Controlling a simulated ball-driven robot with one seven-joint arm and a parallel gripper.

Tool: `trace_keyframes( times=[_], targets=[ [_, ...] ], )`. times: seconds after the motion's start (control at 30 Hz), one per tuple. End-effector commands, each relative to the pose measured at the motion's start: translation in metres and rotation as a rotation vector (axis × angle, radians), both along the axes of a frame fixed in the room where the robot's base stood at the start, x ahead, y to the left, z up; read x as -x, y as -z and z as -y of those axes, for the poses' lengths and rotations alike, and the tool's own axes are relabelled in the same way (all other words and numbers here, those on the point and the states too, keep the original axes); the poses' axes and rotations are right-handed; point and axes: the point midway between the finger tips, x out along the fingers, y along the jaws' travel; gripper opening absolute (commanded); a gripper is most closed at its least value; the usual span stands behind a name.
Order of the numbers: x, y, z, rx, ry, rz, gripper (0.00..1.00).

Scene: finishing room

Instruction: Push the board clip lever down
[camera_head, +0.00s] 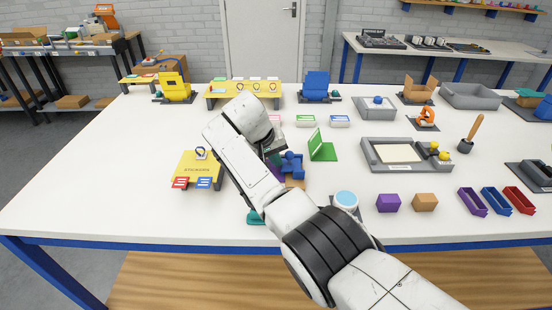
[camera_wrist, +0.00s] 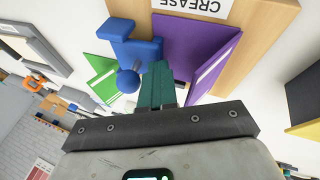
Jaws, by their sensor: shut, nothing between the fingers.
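A tan board (camera_wrist: 262,40) marked "CREASE" lies under my gripper in the wrist view. A blue clip (camera_wrist: 130,42) with a round knob (camera_wrist: 128,80) stands at its edge; the clip also shows in the head view (camera_head: 292,160). It looks like the board clip, with the knob on its lever. A purple folded card (camera_wrist: 195,45) stands on the board beside the clip. My gripper (camera_wrist: 155,85) is shut and empty, its teal fingertips just right of the knob and close to it. I cannot tell whether they touch. In the head view my arm hides part of the board.
A green folded card (camera_head: 323,148) stands right of the clip. A yellow stand (camera_head: 197,166) is to the left, and a round pale-blue-topped object (camera_head: 346,199) is in front right. Purple (camera_head: 388,203) and brown (camera_head: 425,202) blocks lie further right. The front left tabletop is clear.

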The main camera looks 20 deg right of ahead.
Motion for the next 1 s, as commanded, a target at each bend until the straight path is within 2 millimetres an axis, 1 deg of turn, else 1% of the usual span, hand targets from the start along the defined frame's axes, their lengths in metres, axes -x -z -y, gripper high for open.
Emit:
trace_keyframes(
  times=[0.03,0.13,0.27,0.37,0.6,0.7,0.83,1.0],
  targets=[
    [0.001,0.004,0.000,-0.002,0.001,-0.006,0.00],
    [0.002,0.004,0.000,-0.002,0.000,-0.006,0.00],
    [0.003,-0.003,-0.003,-0.003,-0.001,-0.004,0.00],
    [0.005,-0.016,-0.009,-0.003,-0.001,-0.001,0.00],
    [0.016,-0.058,-0.027,-0.003,-0.001,0.001,0.00],
    [0.021,-0.073,-0.033,-0.002,-0.001,0.002,0.00],
    [0.024,-0.088,-0.039,-0.001,-0.001,0.002,0.00],
    [0.027,-0.096,-0.041,0.000,0.000,0.001,0.00]
  ],
)
